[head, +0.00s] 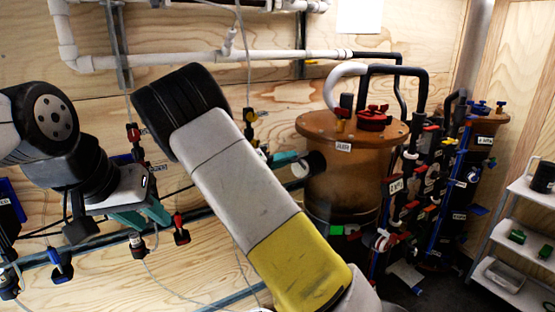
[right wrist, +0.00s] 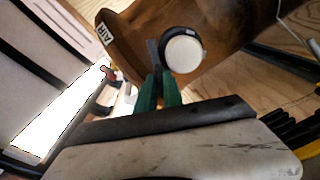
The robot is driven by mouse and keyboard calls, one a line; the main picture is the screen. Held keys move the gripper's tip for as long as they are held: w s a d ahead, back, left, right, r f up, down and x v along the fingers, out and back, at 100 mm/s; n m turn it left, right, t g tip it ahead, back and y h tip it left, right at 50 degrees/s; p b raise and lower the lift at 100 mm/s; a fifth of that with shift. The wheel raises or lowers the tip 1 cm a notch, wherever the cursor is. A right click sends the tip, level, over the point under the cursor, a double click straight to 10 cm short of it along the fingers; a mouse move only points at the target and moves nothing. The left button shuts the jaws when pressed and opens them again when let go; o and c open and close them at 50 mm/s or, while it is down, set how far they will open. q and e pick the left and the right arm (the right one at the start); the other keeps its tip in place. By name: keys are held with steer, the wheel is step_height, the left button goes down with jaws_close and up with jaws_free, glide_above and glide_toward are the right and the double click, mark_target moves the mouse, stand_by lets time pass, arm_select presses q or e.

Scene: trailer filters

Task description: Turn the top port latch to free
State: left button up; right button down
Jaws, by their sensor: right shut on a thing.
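The port (head: 308,165) is a white round cap with a dark rim on the side of the brown tank (head: 345,190). It is large in the right wrist view (right wrist: 183,52). A dark latch lever (right wrist: 152,52) stands beside the cap. My right gripper (right wrist: 158,80) has its green fingers close together on this lever. In the head view my right gripper (head: 284,158) is partly hidden behind my arm, with teal fingers by the port. My left gripper (head: 144,217) is at the left, away from the tank, with teal fingers pointing down; its opening is unclear.
Red valves (head: 371,115) and black hoses sit on top of the tank. A rack of pipes and valves (head: 415,185) stands right of it. A white shelf cart (head: 515,240) is at the far right. Tools hang on the wooden wall near my left gripper.

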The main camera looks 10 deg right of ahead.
steer(key=shift+a+n, duration=0.1)
steer(key=shift+n, duration=4.2)
steer(key=shift+f, duration=0.1)
steer(key=c, duration=1.5)
jaws_free()
steer(key=shift+c, duration=0.2)
steer(key=v, duration=0.7)
steer(key=shift+s+a, duration=0.2)
steer(key=shift+a, duration=0.15)
